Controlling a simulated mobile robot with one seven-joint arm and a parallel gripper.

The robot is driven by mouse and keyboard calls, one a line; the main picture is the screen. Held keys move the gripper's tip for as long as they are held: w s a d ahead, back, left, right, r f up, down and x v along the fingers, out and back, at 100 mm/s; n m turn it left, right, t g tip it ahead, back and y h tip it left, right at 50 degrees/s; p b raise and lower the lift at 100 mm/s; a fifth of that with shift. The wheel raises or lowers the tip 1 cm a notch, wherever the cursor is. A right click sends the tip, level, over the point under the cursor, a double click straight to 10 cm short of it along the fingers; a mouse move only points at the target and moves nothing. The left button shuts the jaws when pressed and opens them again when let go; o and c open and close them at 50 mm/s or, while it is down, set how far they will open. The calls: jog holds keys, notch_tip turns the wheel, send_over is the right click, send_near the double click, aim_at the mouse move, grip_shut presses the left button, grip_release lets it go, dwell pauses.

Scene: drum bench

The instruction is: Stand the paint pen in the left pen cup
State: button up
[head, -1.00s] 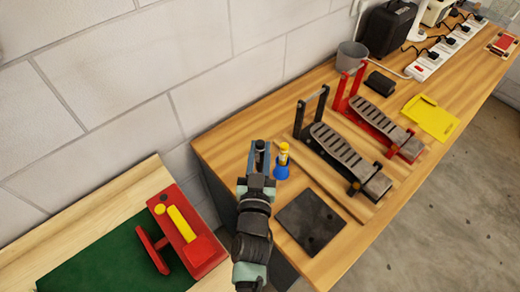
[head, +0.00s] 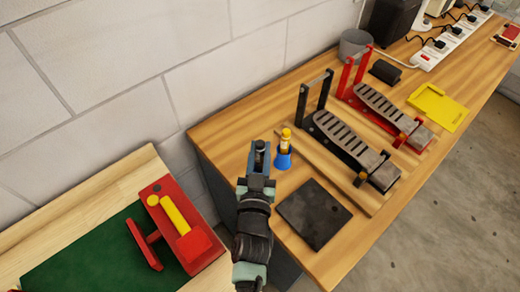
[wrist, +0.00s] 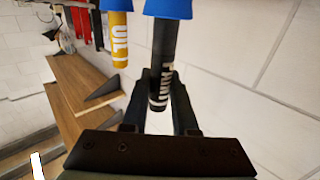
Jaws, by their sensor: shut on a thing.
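My gripper (head: 259,160) is over the near left corner of the wooden bench, and in the wrist view (wrist: 160,105) its fingers are shut around the black paint pen (wrist: 163,55). The pen's dark end (head: 260,146) shows between the fingers in the head view. In the wrist view, which looks upside down, the pen's other end meets a blue pen cup (wrist: 168,8) and seems to be inside it. To the right, a second blue cup (head: 284,161) holds a yellow marker (head: 286,137).
A black pedal (head: 345,140) and a red pedal (head: 390,105) stand right of the cups. A dark square plate (head: 314,213) lies in front. A grey bin (head: 355,44) and yellow tray (head: 438,106) are farther back. The wall is close behind.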

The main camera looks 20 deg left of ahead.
jog(key=o, duration=1)
jog(key=shift+c, duration=0.2)
jog(key=b+v, duration=0.1)
jog(key=v, duration=1.2)
